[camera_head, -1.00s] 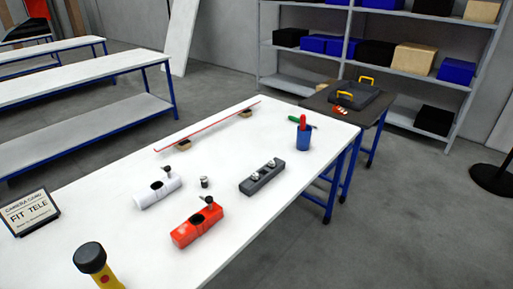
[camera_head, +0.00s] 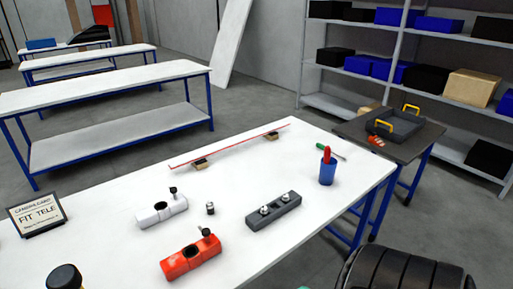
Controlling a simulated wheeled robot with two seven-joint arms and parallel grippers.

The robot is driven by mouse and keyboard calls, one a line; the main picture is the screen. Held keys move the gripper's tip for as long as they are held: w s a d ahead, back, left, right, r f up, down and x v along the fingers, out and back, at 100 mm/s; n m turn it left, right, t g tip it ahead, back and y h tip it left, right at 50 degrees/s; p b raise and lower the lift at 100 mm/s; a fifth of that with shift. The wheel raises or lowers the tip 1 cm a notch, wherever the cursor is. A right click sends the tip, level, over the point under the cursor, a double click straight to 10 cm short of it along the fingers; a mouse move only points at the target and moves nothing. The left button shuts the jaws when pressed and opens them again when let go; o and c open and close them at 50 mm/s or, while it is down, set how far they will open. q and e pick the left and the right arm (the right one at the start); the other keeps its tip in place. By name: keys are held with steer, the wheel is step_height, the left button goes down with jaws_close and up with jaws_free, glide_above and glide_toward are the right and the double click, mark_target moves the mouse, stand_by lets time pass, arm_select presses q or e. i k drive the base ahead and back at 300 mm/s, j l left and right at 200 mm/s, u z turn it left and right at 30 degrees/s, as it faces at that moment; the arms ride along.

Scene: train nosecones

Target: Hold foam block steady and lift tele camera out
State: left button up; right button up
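The dark grey foam block (camera_head: 285,214) lies on the white table, right of centre. Two small silver camera pieces sit in its top: a left one (camera_head: 264,210) and a right one (camera_head: 285,197). I cannot tell which is the tele camera. A sign reading "FIT TELE" (camera_head: 37,213) stands at the left. A dark ribbed part, likely of my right arm, shows at the bottom right, apart from the block. Neither gripper's fingers are in view.
A white nosecone (camera_head: 150,217) and a red nosecone (camera_head: 182,264), each with a dark knob, lie left of the block. A blue cup (camera_head: 327,172) stands behind it to the right. A red strip (camera_head: 232,145) rests on two small blocks. A yellow-and-black object is cut off at bottom left.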

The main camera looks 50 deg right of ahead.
mark_target(285, 197)
steer(key=k+l+u, duration=0.15)
steer(key=l, duration=0.3)
steer(key=k+l+u, duration=0.15)
steer(key=l, duration=0.35)
steer(key=k+l+u, duration=0.2)
steer(key=l, duration=0.2)
steer(key=k+l+u, duration=0.15)
steer(key=l, duration=0.3)
steer(key=k+l+u, duration=0.15)
steer(key=l, duration=0.25)
